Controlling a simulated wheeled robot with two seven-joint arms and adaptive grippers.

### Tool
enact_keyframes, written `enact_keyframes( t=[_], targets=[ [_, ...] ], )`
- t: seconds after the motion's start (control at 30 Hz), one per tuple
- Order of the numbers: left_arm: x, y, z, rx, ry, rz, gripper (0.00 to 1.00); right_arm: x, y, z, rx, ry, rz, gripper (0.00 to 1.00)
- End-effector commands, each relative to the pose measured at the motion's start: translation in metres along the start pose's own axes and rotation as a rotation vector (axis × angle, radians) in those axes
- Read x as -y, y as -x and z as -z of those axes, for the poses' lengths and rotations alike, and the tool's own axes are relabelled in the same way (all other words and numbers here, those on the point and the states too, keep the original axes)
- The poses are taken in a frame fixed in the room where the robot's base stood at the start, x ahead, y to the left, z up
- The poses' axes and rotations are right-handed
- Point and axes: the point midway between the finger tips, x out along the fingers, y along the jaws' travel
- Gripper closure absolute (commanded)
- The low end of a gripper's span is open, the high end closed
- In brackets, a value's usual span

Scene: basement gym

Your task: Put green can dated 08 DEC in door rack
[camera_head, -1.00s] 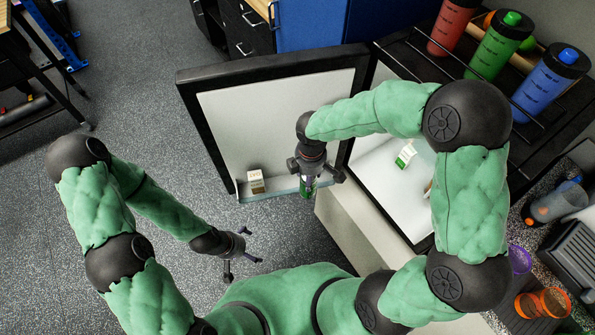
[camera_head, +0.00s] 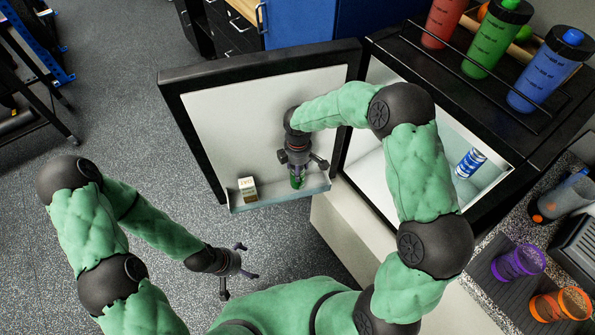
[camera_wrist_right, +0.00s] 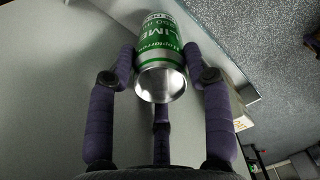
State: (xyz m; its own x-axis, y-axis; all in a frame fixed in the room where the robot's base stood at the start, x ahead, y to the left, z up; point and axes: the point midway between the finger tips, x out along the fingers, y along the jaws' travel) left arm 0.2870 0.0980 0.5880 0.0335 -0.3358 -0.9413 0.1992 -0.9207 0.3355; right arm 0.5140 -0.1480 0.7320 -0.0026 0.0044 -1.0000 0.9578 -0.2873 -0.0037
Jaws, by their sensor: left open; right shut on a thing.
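The green can (camera_head: 297,182) is held by my right gripper (camera_head: 298,168) at the door rack (camera_head: 268,202) on the low inner side of the open fridge door. In the right wrist view the green can (camera_wrist_right: 160,42) shows a "LIME" label and a silver end between the purple fingers. I cannot tell whether the can touches the rack floor. My left gripper (camera_head: 243,275) is open and empty above the floor, away from the fridge.
A small white carton (camera_head: 247,187) stands in the rack left of the green can. Bottles (camera_head: 490,40) stand on top; orange and purple cups (camera_head: 518,263) are at right.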

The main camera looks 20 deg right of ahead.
Motion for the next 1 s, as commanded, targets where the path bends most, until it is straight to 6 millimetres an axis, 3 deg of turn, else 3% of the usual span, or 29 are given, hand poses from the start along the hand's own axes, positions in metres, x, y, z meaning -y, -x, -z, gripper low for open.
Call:
enact_keyframes(
  t=[0.1,0.47,0.5,0.57,1.0],
  targets=[
    [0.0021,-0.0061,0.0001,0.0,0.0,0.0,0.01,-0.0009,-0.0133,0.0004,-0.002,-0.001,-0.002,0.93],
    [0.0023,-0.0064,0.0002,0.0,0.0,0.0,0.01,-0.0007,-0.0154,0.0004,-0.002,-0.001,-0.002,0.93],
    [0.0022,-0.0063,0.0002,0.0,0.0,0.0,0.01,-0.0002,-0.0159,0.0003,-0.001,-0.001,-0.001,0.44],
    [0.0022,-0.006,0.0002,0.0,0.0,0.0,0.01,-0.0002,-0.0155,0.0003,-0.001,-0.001,-0.001,0.27],
    [0.0012,-0.0033,0.0001,0.0,0.0,0.0,0.01,-0.0005,-0.0095,0.0004,-0.002,-0.001,-0.003,0.26]
  ],
)
